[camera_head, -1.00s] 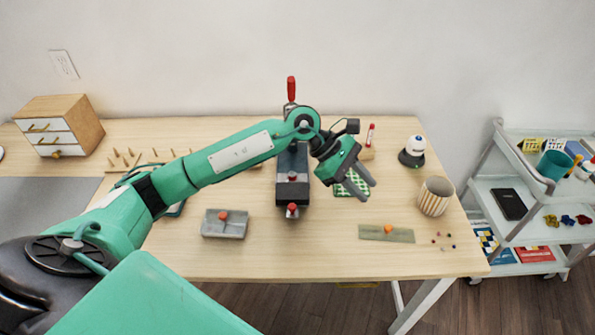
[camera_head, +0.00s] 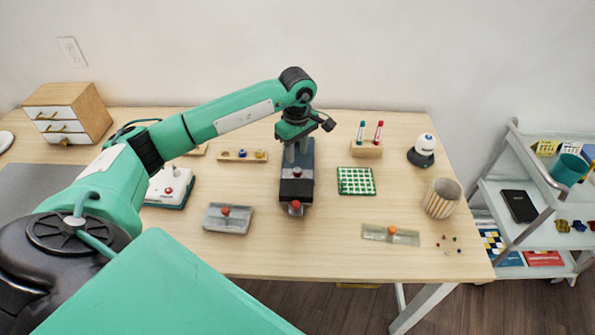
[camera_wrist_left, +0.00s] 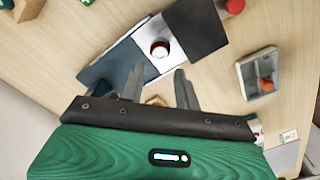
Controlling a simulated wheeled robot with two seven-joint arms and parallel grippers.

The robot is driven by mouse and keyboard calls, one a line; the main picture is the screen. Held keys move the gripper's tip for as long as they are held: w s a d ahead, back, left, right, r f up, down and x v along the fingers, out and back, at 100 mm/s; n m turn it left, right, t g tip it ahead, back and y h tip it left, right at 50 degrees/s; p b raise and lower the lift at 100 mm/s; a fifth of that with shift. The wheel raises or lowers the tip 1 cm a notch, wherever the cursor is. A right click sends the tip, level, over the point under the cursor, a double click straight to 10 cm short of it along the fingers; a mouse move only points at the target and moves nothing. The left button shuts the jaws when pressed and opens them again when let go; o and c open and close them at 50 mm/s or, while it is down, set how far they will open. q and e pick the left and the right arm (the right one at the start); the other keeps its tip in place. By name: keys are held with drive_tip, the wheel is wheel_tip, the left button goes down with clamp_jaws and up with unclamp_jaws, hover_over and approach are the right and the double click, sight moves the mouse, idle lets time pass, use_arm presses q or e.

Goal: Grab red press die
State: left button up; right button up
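A small red-topped round piece, which looks like the red press die (camera_wrist_left: 160,49), sits on a pale metal plate of the dark press (camera_wrist_left: 115,65) in the left wrist view. In the head view the press (camera_head: 296,188) stands mid-table, with a red knob (camera_head: 296,206) at its front end. My left gripper (camera_wrist_left: 158,88) is open and empty, its two fingers pointing toward the red-topped piece with a gap between. In the head view the left gripper (camera_head: 300,152) hangs over the back of the press, partly hiding it. My right gripper is not in view.
A grey tray with an orange-red knob (camera_head: 226,220) lies left of the press. A white device (camera_head: 168,187) is further left. A green checked mat (camera_head: 356,181), pen stand (camera_head: 367,149), and striped cup (camera_head: 441,198) are to the right.

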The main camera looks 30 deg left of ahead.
sight(297, 170)
use_arm(q)
drive_tip(key=shift+f, duration=0.85)
wheel_tip(297, 170, down, 4)
drive_tip(key=shift+r+p, duration=0.15)
drive_tip(key=shift+p, duration=0.2)
drive_tip(key=shift+f, duration=0.5)
clamp_jaws()
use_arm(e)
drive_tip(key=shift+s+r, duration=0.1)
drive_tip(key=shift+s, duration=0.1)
